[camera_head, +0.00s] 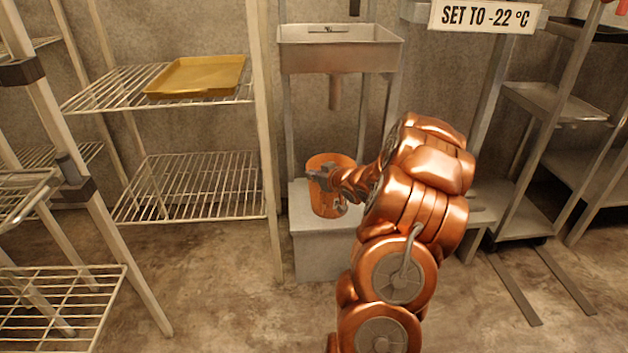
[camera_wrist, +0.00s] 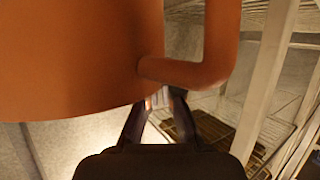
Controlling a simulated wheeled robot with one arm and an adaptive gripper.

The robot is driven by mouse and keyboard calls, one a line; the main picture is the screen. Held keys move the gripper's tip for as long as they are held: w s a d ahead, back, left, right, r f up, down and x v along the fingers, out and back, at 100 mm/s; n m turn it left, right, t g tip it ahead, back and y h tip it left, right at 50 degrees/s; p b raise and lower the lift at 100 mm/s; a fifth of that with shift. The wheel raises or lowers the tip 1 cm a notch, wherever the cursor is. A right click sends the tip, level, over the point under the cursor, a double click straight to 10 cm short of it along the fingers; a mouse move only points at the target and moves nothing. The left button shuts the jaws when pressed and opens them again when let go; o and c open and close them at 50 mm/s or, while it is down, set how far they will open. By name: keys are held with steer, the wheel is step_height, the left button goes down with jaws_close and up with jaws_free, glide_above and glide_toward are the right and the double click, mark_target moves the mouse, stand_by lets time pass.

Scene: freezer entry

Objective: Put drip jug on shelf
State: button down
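The drip jug (camera_head: 325,204) is an orange vessel at the pale block under the sink's drain pipe in the head view. It looks upright, but whether it rests on the block or is slightly raised is unclear. In the wrist view the jug's body (camera_wrist: 65,60) fills the upper left, and its handle (camera_wrist: 215,55) loops to the right. My gripper (camera_head: 322,177) is at the jug in the head view. In the wrist view its dark fingers (camera_wrist: 161,98) are close together at the handle's lower part. The handle hides their tips, so I cannot tell whether they grip it.
The wire shelf rack (camera_head: 195,185) stands left of the jug. A yellow tray (camera_head: 200,76) lies on its upper shelf; the lower shelf is empty. The metal sink (camera_head: 338,55) is above the pale block (camera_head: 325,258). More racks stand at right, with floor rails below.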

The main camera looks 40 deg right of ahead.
steer(key=shift+f, duration=0.1)
steer(key=c, duration=1.3)
jaws_free()
